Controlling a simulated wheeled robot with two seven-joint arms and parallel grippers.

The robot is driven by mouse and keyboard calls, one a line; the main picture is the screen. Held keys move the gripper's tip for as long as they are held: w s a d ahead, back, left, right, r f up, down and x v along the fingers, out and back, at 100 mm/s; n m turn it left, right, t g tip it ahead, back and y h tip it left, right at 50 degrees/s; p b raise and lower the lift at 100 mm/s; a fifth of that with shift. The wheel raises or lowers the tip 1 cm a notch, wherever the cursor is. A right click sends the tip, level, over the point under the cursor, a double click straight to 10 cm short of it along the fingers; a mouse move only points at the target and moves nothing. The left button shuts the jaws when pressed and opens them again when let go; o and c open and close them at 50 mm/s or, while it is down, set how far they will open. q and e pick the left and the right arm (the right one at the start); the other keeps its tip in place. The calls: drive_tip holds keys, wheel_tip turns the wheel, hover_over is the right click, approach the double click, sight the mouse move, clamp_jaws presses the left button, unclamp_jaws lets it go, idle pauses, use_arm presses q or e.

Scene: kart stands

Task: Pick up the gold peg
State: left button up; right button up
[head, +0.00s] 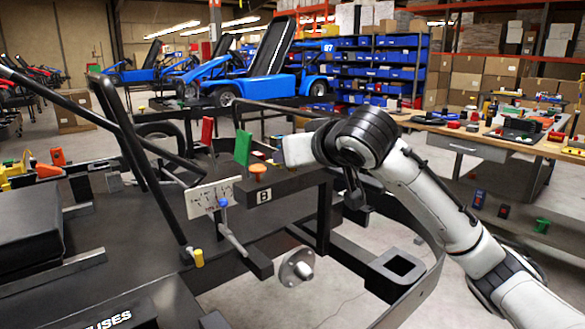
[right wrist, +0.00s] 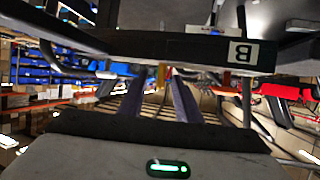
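A small yellow-gold peg (head: 198,258) stands upright on the kart's dark frame, at the lower middle left of the head view. It is below a white plate and beside a grey rod with a blue knob (head: 223,203). My left gripper is not in view.
The black bar labelled B (head: 285,192) crosses close to my right gripper and also spans the right wrist view (right wrist: 190,47). A workbench (head: 480,145) stands at right.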

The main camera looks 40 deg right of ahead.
clamp_jaws()
